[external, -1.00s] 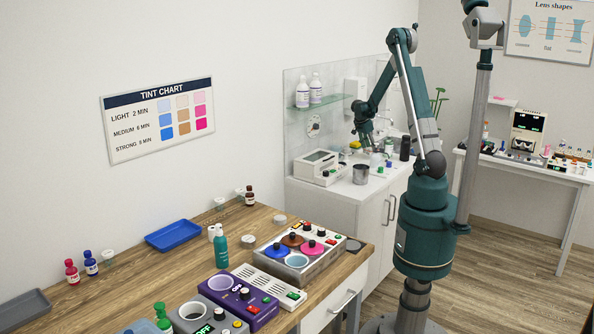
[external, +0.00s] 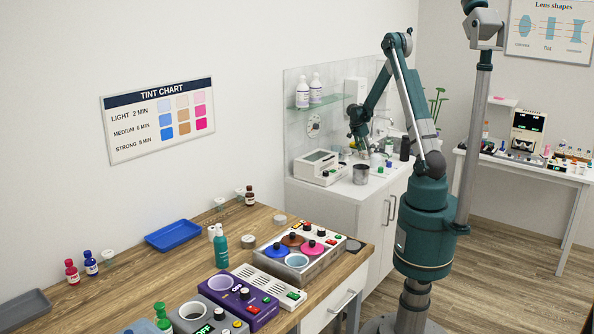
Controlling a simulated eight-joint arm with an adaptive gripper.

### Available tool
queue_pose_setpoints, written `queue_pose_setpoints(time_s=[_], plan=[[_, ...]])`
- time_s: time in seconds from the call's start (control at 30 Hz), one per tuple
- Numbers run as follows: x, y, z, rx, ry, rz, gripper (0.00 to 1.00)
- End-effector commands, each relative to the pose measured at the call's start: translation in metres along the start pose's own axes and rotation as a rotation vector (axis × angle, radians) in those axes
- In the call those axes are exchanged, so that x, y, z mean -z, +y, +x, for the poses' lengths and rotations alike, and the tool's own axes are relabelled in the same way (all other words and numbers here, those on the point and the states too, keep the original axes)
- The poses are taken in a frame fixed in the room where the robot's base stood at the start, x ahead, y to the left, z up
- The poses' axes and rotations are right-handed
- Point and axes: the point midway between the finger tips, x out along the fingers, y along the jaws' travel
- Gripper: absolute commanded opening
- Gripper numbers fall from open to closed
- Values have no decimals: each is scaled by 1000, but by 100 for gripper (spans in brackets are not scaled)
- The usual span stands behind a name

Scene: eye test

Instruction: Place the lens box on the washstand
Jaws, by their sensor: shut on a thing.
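The white washstand (external: 376,232) stands at the back against the wall, with a glass splashback behind it. My gripper (external: 361,145) is over its far part, pointing down, left of my arm's column. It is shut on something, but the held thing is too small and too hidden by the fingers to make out. I cannot pick out the lens box with certainty.
A white device (external: 318,167) and a grey metal cup (external: 361,174) stand on the washstand's near part. Small bottles and a dark canister (external: 405,149) stand to the right. A glass shelf (external: 322,102) holds two white bottles. The wooden counter (external: 150,285) is crowded.

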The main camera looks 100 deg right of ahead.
Motion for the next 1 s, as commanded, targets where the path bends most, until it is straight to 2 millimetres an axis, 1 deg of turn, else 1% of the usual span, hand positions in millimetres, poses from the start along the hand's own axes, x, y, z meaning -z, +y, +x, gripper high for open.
queue_pose_setpoints(time_s=[0.03,0.1,0.37,0.53,0.57,0.67,1.0], plan=[[-2,0,4,0,0,0,31],[-3,0,6,0,0,0,31],[-3,0,6,0,0,0,31],[-4,0,10,0,0,0,31],[-4,0,10,0,0,0,45],[-4,0,9,0,0,0,58],[-4,0,8,0,0,0,58]])
